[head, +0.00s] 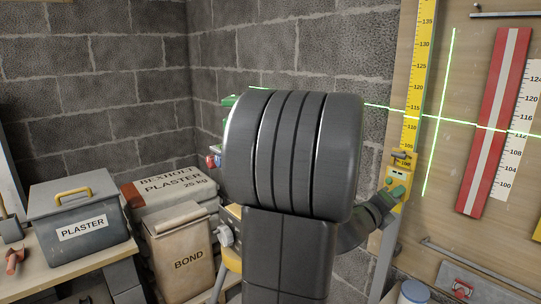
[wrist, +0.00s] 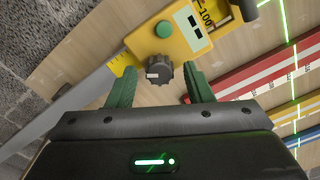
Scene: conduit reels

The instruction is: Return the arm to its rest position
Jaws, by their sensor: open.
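My gripper (wrist: 160,87) is open in the wrist view, its two green fingers apart with nothing pinched between them. A black knob (wrist: 159,73) on a yellow device (wrist: 178,38) shows between the fingertips; whether they touch it I cannot tell.
A wooden board (head: 460,130) on the right carries a red-and-white staff (head: 495,125) and a white scale. Green laser lines cross it. Left are a grey plaster box (head: 80,235), a bond bag (head: 180,255) and a plaster sack (head: 172,187). A block wall (head: 110,90) stands behind.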

